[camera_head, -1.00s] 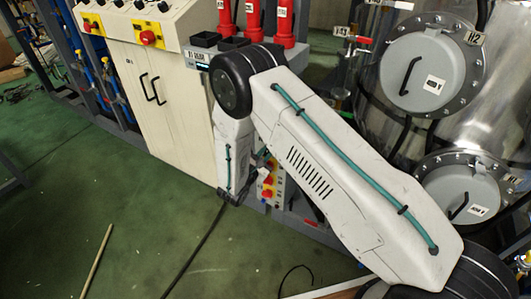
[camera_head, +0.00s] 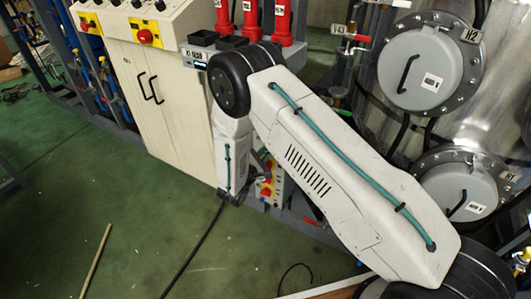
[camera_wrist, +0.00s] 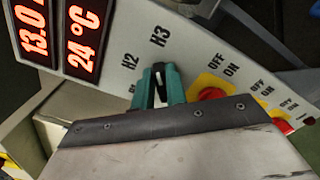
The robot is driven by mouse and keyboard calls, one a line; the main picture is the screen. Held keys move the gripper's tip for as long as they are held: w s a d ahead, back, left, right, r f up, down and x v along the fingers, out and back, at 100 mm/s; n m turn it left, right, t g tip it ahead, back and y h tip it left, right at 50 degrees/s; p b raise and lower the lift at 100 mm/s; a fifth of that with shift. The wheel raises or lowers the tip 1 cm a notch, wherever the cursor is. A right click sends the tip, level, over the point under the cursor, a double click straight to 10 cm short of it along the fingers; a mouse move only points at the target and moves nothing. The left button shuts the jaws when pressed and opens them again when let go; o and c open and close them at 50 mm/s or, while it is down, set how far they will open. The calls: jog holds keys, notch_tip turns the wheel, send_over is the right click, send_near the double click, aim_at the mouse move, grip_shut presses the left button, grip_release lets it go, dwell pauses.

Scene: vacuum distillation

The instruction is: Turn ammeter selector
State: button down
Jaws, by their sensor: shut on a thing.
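The selector (camera_wrist: 159,76) is a dark knob with a white pointer line, on a light grey panel (camera_wrist: 192,50) in the wrist view. The labels H2 and H3 stand beside it, and a further label is partly hidden. The teal fingers of my gripper (camera_wrist: 160,88) are shut on the knob, one on either side. The pointer runs nearly straight up the picture, towards the space by H3. In the head view my arm covers much of the panel (camera_head: 277,188), and the knob cannot be made out there.
Red displays (camera_wrist: 82,38) reading 13.0 and 24 °C lie left of the knob. A red switch on yellow (camera_wrist: 211,92), marked ON and OFF, sits close on the right. A cream cabinet (camera_head: 165,100) and a steel vessel (camera_head: 390,130) flank my arm.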

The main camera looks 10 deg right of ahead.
jog(key=c, duration=1.4)
grip_release()
jog(key=shift+c, duration=0.2)
jog(key=v, duration=0.8)
jog(key=shift+w, duration=0.1)
